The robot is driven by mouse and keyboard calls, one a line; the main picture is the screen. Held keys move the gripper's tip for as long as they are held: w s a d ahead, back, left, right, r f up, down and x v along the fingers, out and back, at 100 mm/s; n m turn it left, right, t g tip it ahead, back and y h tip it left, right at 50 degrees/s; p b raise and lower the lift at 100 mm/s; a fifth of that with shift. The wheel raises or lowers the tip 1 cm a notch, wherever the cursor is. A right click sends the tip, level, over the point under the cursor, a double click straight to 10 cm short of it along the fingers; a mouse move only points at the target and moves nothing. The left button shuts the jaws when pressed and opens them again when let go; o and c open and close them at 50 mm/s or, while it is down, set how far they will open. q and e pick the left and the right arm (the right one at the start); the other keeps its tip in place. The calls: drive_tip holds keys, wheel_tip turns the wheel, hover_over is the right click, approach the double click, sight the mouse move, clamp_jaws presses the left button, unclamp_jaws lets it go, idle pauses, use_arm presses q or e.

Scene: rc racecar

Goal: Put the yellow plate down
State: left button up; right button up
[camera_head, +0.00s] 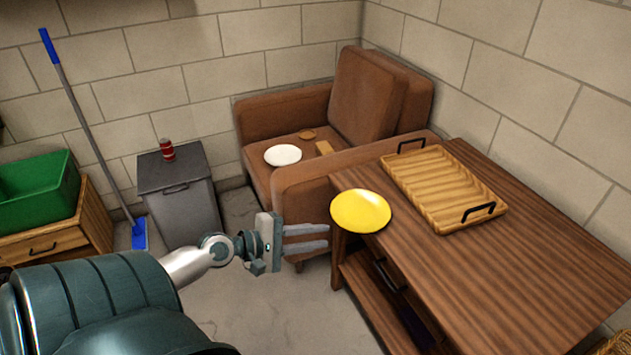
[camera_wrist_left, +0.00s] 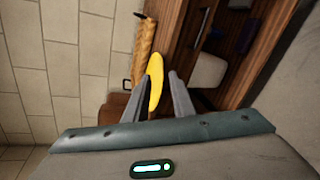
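The yellow plate (camera_head: 361,211) is at the left corner of the brown wooden table (camera_head: 520,270), partly jutting past its edge. It looks level; I cannot tell for sure that it rests on the top. My left gripper (camera_head: 328,237) is just left of the plate, its two fingers spread apart. In the left wrist view the plate (camera_wrist_left: 155,80) shows edge-on between the fingertips (camera_wrist_left: 159,76), close to the left finger, with a gap to the right finger. My right gripper is not in view.
A wooden tray (camera_head: 445,185) with black handles sits on the table behind the plate. A brown armchair (camera_head: 365,100) holds a white plate (camera_head: 283,155). A grey bin (camera_head: 180,200) with a red can (camera_head: 167,150) stands left. The table's front is clear.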

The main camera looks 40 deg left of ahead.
use_arm(q)
drive_tip(key=s+d+f+m+g+y, duration=0.5)
drive_tip(key=s+d+f+m+g, duration=0.5)
drive_tip(key=s+d+f+m, duration=0.9)
drive_tip(key=s+f+m, duration=0.1)
drive_tip(key=s+f, duration=0.2)
drive_tip(key=f, duration=0.1)
drive_tip(key=shift+g+y, duration=0.3)
drive_tip(key=shift+g, duration=0.1)
drive_tip(key=shift+w+f, duration=0.1)
drive_tip(key=shift+f, duration=0.05)
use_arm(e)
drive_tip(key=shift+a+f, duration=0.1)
